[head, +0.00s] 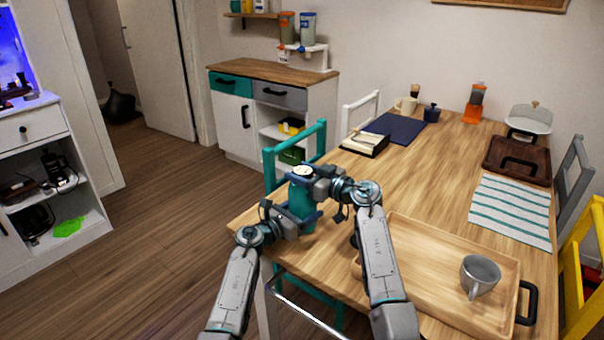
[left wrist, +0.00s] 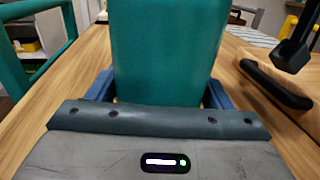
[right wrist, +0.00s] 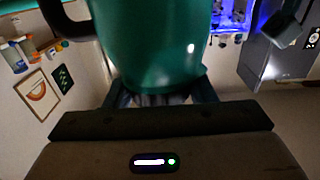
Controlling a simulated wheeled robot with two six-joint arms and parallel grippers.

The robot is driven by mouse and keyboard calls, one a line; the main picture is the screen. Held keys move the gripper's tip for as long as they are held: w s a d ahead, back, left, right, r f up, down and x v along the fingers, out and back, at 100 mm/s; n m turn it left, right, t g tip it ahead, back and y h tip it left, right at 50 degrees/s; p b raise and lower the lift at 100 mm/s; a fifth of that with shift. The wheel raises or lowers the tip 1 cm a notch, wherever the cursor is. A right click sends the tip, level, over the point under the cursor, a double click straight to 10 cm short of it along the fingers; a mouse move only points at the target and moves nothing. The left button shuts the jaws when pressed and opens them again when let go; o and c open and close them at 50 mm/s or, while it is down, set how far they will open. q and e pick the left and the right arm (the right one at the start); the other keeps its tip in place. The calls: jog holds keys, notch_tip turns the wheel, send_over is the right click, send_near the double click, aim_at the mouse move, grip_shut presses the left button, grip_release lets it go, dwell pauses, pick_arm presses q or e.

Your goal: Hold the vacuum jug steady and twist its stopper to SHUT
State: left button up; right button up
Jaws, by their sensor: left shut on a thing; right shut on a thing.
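The vacuum jug (head: 301,200) is teal and stands upright at the table's left edge. Its body (left wrist: 168,50) fills the middle of the left wrist view. My left gripper (head: 301,222) is shut around the lower body, with a blue finger on each side. The stopper (head: 302,170) has a pale top. My right gripper (head: 308,178) is shut on it at the jug's top. In the right wrist view the jug body (right wrist: 150,45) rises above the fingers, and the stopper is mostly hidden between them. No marking on the stopper is readable.
A wooden tray (head: 420,238) with a grey mug (head: 480,275) lies to the right of the jug. A teal chair (head: 318,140) stands behind it. A box with a pale top (head: 364,145), a blue mat (head: 395,128) and a striped cloth (head: 512,207) lie farther back.

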pick_arm(q)
jog(key=shift+d, duration=0.1)
pick_arm(e)
jog(key=shift+f+m+t+h, duration=0.1)
jog(key=shift+m+t+h, duration=0.7)
jog(key=shift+t, duration=0.2)
jog(key=o, duration=1)
jog(key=v, duration=1.2)
jog(key=shift+s+a, duration=0.1)
